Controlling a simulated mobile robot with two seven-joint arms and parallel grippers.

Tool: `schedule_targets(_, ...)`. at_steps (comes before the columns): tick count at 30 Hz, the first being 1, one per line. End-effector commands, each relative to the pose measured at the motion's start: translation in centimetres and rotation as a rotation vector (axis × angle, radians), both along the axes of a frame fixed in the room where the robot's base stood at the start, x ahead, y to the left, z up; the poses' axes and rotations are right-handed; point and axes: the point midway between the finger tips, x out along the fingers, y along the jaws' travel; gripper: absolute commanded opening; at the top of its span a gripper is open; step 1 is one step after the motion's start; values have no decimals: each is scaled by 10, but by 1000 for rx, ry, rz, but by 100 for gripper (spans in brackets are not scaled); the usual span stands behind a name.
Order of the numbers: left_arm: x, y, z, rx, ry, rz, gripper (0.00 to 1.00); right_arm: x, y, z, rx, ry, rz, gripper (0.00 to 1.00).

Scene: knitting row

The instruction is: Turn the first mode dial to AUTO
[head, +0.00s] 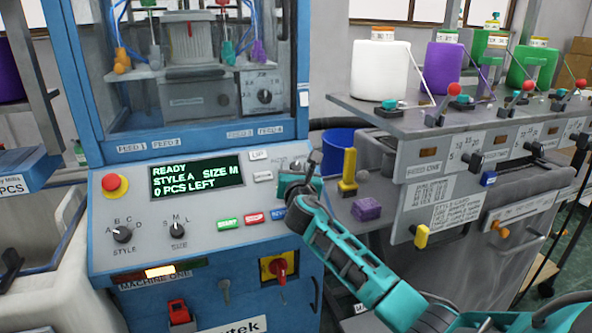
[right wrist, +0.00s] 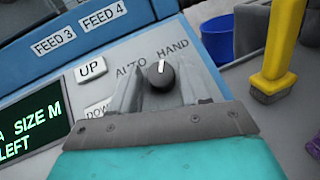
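The first mode dial (right wrist: 159,77) is a round black knob with a white mark, on the grey panel of machine one. In the right wrist view its mark points up, between the AUTO label (right wrist: 131,69) and the HAND label (right wrist: 172,50), nearer HAND. My right gripper (right wrist: 163,90) has one grey finger on each side of the dial, with the fingers apart; I cannot tell whether they touch it. My left gripper is not in view.
The display (head: 197,177) reads READY, STYLE A, SIZE M, 0 PCS LEFT. UP (head: 259,155) and DOWN buttons lie left of the dial. A red emergency button (head: 115,185) is at the panel's left.

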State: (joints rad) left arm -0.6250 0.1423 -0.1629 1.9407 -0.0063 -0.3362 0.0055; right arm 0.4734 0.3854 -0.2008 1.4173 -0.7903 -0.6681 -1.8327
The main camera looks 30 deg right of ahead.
Motion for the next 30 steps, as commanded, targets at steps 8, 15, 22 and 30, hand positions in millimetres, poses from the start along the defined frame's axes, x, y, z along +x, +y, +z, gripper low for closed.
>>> schedule_targets(8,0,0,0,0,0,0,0,0,0,0,0,0,0,19)
schedule_targets(15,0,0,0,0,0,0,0,0,0,0,-1,0,1,2)
schedule_targets(22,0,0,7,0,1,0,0,-1,-1,1,-28,8,32,2)
schedule_targets(30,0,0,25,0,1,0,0,-2,-4,2,-130,34,160,2)
